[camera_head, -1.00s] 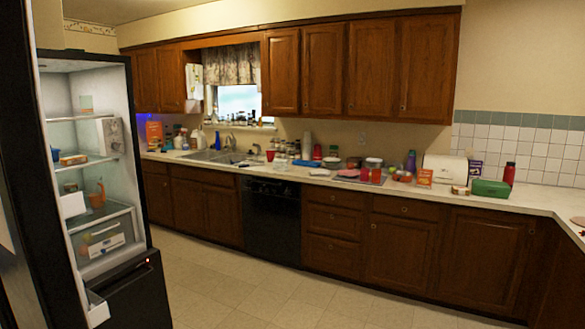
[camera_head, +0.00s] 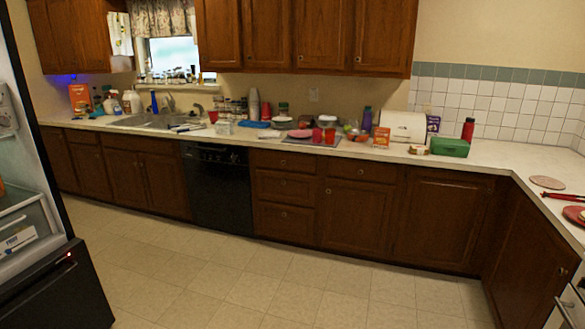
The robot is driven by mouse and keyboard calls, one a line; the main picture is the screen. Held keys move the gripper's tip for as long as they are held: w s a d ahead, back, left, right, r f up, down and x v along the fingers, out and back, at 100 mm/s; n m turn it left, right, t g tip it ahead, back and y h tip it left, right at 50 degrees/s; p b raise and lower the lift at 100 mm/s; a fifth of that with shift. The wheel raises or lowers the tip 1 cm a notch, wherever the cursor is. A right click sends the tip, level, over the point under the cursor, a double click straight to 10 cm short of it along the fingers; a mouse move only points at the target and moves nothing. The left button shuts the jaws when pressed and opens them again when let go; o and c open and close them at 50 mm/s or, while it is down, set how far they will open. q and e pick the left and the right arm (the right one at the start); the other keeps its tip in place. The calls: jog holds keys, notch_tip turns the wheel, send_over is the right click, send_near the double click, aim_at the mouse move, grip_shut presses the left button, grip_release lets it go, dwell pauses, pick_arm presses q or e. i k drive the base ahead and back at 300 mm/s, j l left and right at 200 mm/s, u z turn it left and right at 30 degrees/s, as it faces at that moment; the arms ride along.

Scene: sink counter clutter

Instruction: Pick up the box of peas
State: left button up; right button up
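I cannot tell for sure which item is the box of peas; no label is readable at this distance. Box-like items on the counter are a small orange box (camera_head: 381,137) right of the red cups, a purple and white box (camera_head: 433,125) by the wall, a green box-shaped item (camera_head: 450,147) at the right, and a larger orange box (camera_head: 80,98) at the far left end. Neither of my grippers is in view.
The counter (camera_head: 500,157) runs along the back wall and turns toward me at the right. Red cups (camera_head: 318,135), a white appliance (camera_head: 402,126) and a red bottle (camera_head: 467,130) stand on it. An open fridge (camera_head: 25,215) is at left. The floor (camera_head: 240,280) is clear.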

aim_at(222, 128)
jog(key=i, duration=3.3)
jog(key=i+u, duration=0.15)
jog(key=i, duration=0.5)
jog(key=i+l, duration=0.2)
jog(key=i, duration=0.45)
jog(key=i+l+u, duration=0.15)
jog(key=i, duration=0.5)
